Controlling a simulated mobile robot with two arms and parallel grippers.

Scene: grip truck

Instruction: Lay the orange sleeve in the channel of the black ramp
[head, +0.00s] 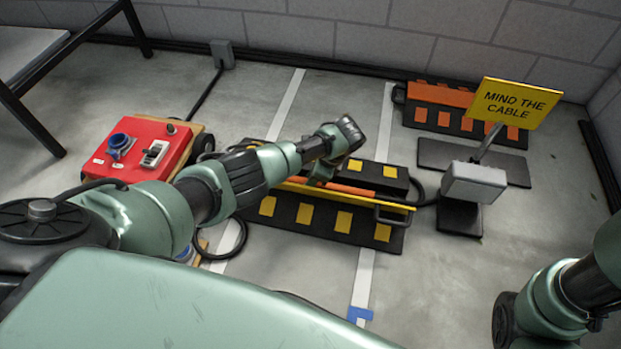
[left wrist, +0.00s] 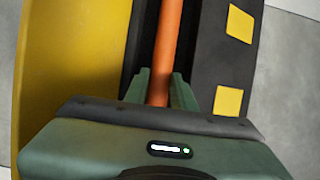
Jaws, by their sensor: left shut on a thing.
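The black ramp (head: 295,214) with yellow patches lies on the floor in the middle of the head view. Its yellow lid (head: 395,206) stands open along the channel; in the left wrist view the lid (left wrist: 70,80) is at the left. My left gripper (head: 320,177) is shut on the orange sleeve (head: 350,190). In the left wrist view the sleeve (left wrist: 168,45) runs lengthwise between the fingers, over the dark channel and in line with it. I cannot tell whether it touches the channel floor. My right gripper is out of view.
A red box (head: 135,150) with a blue socket stands left of the ramp. A grey block (head: 473,183) and a yellow "MIND THE CABLE" sign (head: 515,102) stand at the right. An orange-and-black ramp (head: 440,95) lies by the wall. The floor in front right is clear.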

